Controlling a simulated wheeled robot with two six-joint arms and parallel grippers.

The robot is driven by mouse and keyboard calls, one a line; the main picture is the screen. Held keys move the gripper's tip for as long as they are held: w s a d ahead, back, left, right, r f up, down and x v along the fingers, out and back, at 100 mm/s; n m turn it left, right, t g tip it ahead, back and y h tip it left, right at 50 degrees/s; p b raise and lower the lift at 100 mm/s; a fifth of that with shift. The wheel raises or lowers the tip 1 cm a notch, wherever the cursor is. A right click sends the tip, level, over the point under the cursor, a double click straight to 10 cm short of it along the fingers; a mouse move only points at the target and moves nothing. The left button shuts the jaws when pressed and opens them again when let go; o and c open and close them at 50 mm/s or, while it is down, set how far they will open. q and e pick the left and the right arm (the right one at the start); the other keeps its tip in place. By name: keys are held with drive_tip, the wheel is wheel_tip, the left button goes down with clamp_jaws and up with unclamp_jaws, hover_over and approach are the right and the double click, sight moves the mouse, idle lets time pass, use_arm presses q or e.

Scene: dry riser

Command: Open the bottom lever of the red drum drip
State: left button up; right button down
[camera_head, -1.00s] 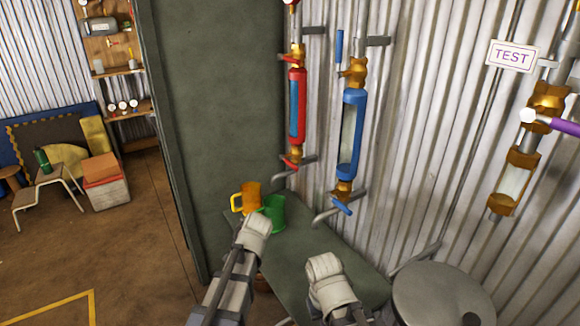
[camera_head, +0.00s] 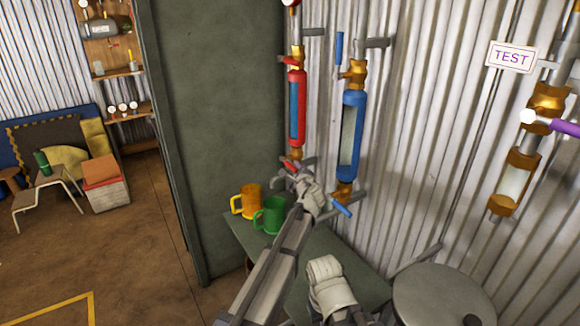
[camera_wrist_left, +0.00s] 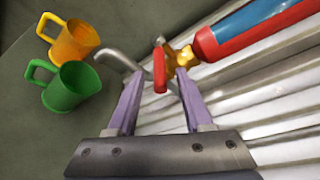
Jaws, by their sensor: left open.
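The red drum drip (camera_head: 303,100) hangs upright on the corrugated wall, a red cylinder with a blue window and brass fittings. Its red bottom lever (camera_head: 288,165) shows just above my left gripper (camera_head: 296,173). In the left wrist view, the red bottom lever (camera_wrist_left: 160,70) hangs from the brass valve (camera_wrist_left: 181,57), below the red drum (camera_wrist_left: 235,38). My left gripper (camera_wrist_left: 157,75) is open, its two fingers on either side of the lever in the picture, the lever nearer the right finger. I cannot tell whether they touch. My right gripper (camera_head: 328,275) is low over the table, its fingers hidden.
An orange mug (camera_head: 250,200) and a green mug (camera_head: 272,215) stand on the dark table (camera_head: 345,255), left of my left gripper. A blue drum drip (camera_head: 350,130) hangs close on the right. A round grey stool (camera_head: 440,290) stands at lower right.

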sight(290, 165)
use_arm(q)
drive_tip(key=b+x, duration=0.1)
drive_tip(key=x, duration=0.6)
drive_tip(key=shift+s, duration=0.1)
clamp_jaws()
idle(1.2)
